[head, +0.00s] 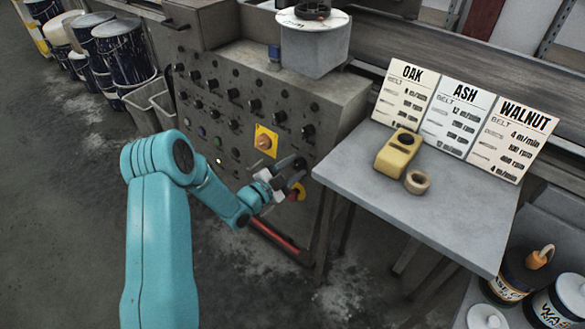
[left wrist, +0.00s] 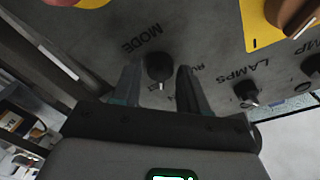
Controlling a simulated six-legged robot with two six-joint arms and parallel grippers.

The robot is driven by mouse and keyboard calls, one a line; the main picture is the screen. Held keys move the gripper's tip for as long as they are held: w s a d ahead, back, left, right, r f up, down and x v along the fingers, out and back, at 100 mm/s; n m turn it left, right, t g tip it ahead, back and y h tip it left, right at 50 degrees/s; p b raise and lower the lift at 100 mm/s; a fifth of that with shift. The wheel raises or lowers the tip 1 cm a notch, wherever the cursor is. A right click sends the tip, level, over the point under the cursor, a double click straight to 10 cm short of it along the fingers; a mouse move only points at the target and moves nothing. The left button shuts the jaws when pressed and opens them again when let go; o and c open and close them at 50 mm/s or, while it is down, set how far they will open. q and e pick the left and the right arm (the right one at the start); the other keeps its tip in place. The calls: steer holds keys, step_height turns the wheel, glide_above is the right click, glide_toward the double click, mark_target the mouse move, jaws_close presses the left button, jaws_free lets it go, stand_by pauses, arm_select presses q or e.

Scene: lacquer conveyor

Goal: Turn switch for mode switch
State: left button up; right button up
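The mode switch (left wrist: 159,66) is a small dark round knob below the printed word MODE on the grey control panel (head: 213,86). In the left wrist view its tip shows between the two fingers of my left gripper (left wrist: 158,80). The fingers are apart, one on each side of the knob, with visible gaps. In the head view my left gripper (head: 284,178) is at the lower right of the panel front and largely hides that spot. My right gripper does not show.
A lamps knob (left wrist: 247,93) sits close to the right finger in the wrist view. A yellow plate with an orange knob (head: 265,141) is above my gripper. A grey table (head: 455,205) with oak, ash and walnut cards stands close on the right.

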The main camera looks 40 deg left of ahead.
arm_select(q)
steer(key=c, duration=0.6)
steer(key=n+b, duration=0.2)
steer(key=n, duration=0.1)
steer(key=shift+d+f+y, duration=0.1)
steer(key=shift+f+y, duration=0.1)
steer(key=shift+y, duration=0.1)
steer(key=n+y+b, duration=0.1)
steer(key=n+b, duration=0.1)
steer(key=n, duration=0.1)
steer(key=n+b, duration=0.2)
steer(key=n, duration=0.2)
steer(key=shift+d+r+y, duration=0.1)
steer(key=shift+y, duration=0.3)
steer(key=shift+d+r+n+y+b, duration=0.1)
steer(key=shift+n+y+b, duration=0.55)
steer(key=shift+n, duration=1.35)
